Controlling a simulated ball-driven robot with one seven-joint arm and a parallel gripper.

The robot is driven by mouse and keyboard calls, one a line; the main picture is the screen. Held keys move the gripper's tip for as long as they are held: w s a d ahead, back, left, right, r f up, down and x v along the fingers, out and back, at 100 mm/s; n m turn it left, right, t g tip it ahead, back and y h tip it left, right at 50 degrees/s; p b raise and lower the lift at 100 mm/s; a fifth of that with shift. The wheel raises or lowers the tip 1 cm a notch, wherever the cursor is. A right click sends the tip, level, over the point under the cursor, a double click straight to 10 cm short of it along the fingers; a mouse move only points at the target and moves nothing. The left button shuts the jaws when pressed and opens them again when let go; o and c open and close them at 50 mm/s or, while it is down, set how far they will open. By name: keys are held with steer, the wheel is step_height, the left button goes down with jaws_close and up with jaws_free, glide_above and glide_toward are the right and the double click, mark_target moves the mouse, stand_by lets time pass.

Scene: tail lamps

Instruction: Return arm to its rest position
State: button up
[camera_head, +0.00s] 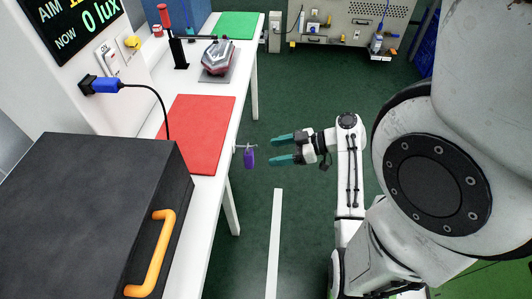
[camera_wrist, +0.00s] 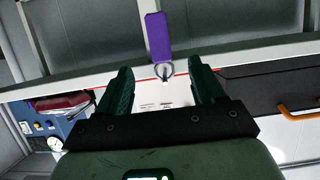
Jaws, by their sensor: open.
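My gripper (camera_head: 285,148) is open and empty, with its two green fingers apart. In the head view it is over the green floor, to the right of the white bench (camera_head: 221,125) and clear of it. In the wrist view my gripper (camera_wrist: 155,82) faces the bench edge, and nothing is between the fingers. A purple tag (camera_head: 249,158) hangs at the bench's edge, to the left of the fingertips. It also shows in the wrist view (camera_wrist: 158,36), beyond the fingers, with a ring at its end.
On the bench are a black box (camera_head: 90,210) with an orange handle (camera_head: 152,255), a red mat (camera_head: 198,130), a lamp on a grey plate (camera_head: 217,58), a red-handled clamp (camera_head: 168,35) and a green mat (camera_head: 238,25). A workbench (camera_head: 345,22) stands at the back. Floor around my arm is free.

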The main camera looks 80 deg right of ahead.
steer(key=shift+s+r, duration=0.15)
steer(key=shift+s, duration=0.25)
steer(key=w+a+f+g+y+p, duration=0.1)
steer(key=w+a+f+g+y, duration=0.2)
steer(key=a, duration=0.4)
steer(key=w+a+f+g+p, duration=0.1)
steer(key=w+a+g, duration=0.2)
steer(key=a+g, duration=0.25)
steer(key=s+a+r+m+g+h+p, duration=0.1)
steer(key=a+r+g+h+p, duration=0.1)
steer(key=a, duration=1)
steer(key=shift+a+r+g+h, duration=0.25)
steer(key=shift+a+g+h, duration=0.05)
steer(key=shift+g+h, duration=0.7)
steer(key=shift+s, duration=0.1)
